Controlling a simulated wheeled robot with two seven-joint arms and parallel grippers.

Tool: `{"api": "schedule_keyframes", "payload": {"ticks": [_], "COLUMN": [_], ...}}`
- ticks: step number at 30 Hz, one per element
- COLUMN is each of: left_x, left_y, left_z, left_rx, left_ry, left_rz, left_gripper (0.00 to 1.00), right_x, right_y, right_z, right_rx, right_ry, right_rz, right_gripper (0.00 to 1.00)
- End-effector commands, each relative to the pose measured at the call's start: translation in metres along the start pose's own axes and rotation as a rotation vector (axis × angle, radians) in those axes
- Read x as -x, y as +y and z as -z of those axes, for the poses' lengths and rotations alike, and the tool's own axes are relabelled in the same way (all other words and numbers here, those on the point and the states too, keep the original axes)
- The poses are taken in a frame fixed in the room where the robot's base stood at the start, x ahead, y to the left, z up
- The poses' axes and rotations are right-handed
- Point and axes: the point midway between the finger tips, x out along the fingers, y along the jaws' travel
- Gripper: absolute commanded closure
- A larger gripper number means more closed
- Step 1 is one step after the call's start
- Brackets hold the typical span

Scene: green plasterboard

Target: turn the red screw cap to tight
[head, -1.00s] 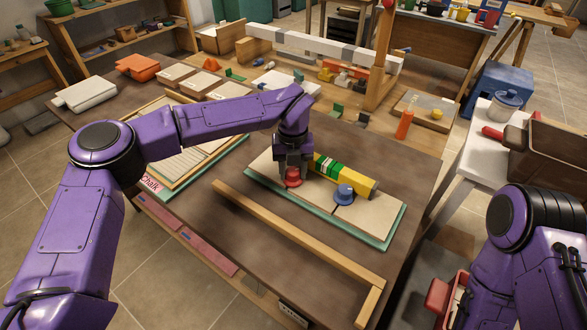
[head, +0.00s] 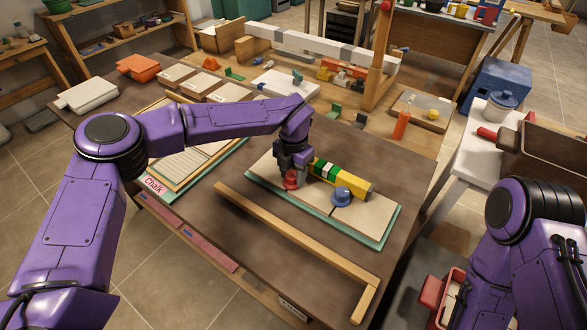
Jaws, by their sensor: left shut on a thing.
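The red screw cap (head: 291,183) sits on the left part of the green-edged board (head: 375,238) on the brown table. My left gripper (head: 291,172) reaches down over the cap from above and is shut on it. The fingers hide the cap's upper part, so its turn angle cannot be read. A blue cap (head: 342,195) stands on the same board to the right, apart from the gripper. My right arm shows at the lower right, but its gripper is outside the picture.
A yellow, green and white block (head: 342,178) lies just behind the caps. A wooden rail (head: 290,240) runs along the front of the board. An orange cylinder (head: 401,124) stands at the back right. Bare table lies left of the rail.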

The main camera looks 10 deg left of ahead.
Motion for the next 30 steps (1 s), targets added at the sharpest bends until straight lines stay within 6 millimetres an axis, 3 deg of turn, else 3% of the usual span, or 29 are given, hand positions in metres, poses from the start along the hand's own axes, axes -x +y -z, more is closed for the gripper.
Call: {"api": "schedule_keyframes", "payload": {"ticks": [1,15,30], "left_x": [0.008,0.007,0.005], "left_y": [0.001,0.000,0.000], "left_z": [-0.003,-0.003,-0.002], "left_rx": [-0.039,-0.331,-0.393], "left_ry": [-0.012,-0.012,-0.010], "left_rz": [-0.002,-0.005,-0.005], "left_gripper": [0.87,0.91,0.91], "right_x": [0.005,0.018,0.020], "right_y": [0.001,0.002,0.002], "right_z": [0.002,0.007,0.008], "right_rx": [0.000,0.000,0.000], "right_ry": [0.000,0.000,0.000], "right_rz": [0.000,0.000,0.000], "right_gripper": [0.34,0.34,0.34]}}
